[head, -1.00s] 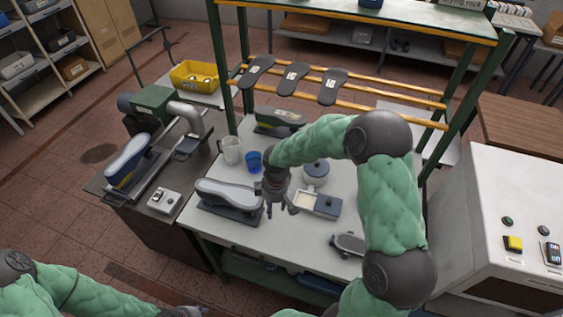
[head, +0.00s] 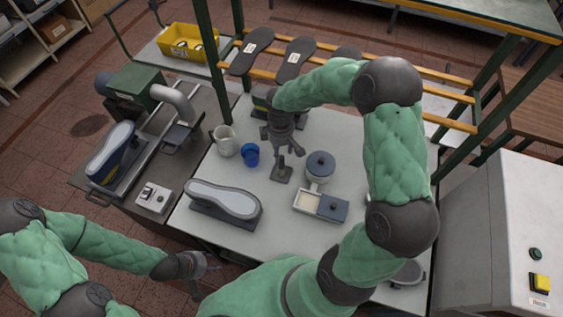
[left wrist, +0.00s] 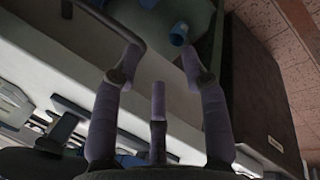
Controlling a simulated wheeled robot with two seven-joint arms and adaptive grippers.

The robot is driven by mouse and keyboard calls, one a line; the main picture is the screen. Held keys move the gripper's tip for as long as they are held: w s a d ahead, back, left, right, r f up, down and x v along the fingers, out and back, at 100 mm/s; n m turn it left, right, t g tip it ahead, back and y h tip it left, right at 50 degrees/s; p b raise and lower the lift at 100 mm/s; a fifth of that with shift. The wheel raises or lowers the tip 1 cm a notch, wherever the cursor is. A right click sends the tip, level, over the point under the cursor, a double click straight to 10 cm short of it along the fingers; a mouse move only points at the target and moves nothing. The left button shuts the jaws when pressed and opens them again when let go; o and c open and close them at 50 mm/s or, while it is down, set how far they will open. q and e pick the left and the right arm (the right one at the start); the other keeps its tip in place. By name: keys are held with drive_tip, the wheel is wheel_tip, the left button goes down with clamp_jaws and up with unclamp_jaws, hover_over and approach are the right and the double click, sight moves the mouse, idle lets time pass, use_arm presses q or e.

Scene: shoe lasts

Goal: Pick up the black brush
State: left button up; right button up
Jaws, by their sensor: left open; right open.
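I cannot tell for certain which thing is the black brush. A small dark block (head: 282,174) lies on the white table just below my right gripper (head: 289,153). A dark, flattish item (head: 408,274) with a grey top lies at the table's right front, partly covered by my right arm. My right gripper points down, open and empty, behind the grey shoe last. My left gripper (head: 205,278) is low in front of the table's front edge; its spread fingers show open and empty in the left wrist view (left wrist: 158,85).
The grey-soled last (head: 225,198) stands at the table's front left. Behind are a white mug (head: 226,142) and blue cup (head: 250,155). A rack with soles (head: 296,58) overhangs the back.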

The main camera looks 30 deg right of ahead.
sight(281, 163)
drive_tip(key=f, duration=0.9)
drive_tip(key=shift+d+f+b, duration=0.2)
drive_tip(key=shift+b, duration=0.15)
clamp_jaws()
